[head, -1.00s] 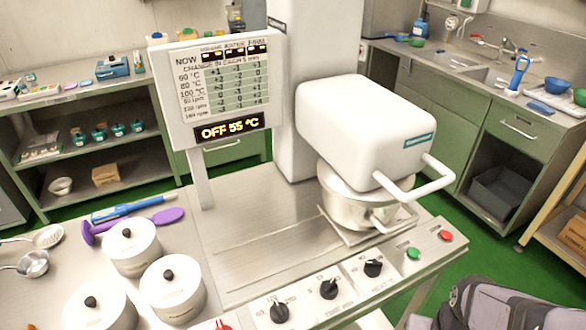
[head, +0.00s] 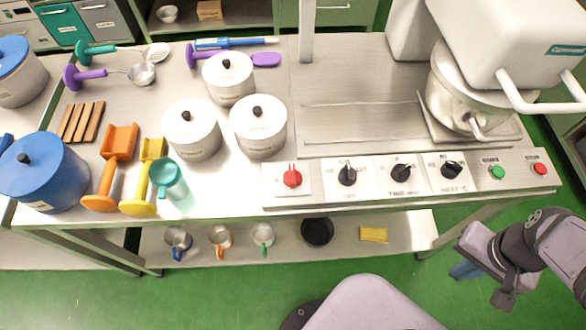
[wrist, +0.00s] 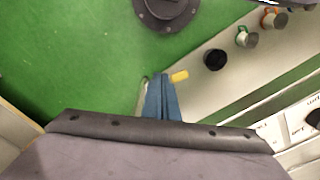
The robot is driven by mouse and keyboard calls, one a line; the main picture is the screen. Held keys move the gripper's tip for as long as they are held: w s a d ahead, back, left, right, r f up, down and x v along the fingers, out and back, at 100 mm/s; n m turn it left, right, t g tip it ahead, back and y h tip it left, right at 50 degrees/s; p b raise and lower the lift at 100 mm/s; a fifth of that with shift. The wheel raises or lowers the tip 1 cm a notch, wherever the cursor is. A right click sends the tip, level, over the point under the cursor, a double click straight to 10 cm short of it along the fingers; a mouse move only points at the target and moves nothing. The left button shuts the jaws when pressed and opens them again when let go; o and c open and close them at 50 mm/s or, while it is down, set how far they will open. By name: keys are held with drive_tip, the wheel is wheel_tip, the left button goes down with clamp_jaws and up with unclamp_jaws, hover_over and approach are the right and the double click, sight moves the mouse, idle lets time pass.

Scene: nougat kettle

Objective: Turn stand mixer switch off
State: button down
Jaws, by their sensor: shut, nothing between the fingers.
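The white stand mixer (head: 510,45) stands at the right of the bench in the head view, its metal bowl (head: 462,92) under the head. Along the bench's front panel are a red knob (head: 292,178) on a white plate, black knobs (head: 347,174), (head: 401,172) and (head: 452,169), a green button (head: 497,172) and a red button (head: 540,168). Their small labels are unreadable. My gripper (head: 464,271) is low at the right, in front of the bench and apart from the knobs. Its blue fingers (wrist: 162,98) are shut and empty in the wrist view.
White lidded pots (head: 190,130), a blue pot (head: 42,172), scoops (head: 105,180) and a teal jug (head: 168,180) crowd the bench's left. Cups (head: 220,238) and a yellow block (head: 373,234) sit on the lower shelf.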

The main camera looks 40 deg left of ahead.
drive_tip(key=c, duration=2.5)
unclamp_jaws()
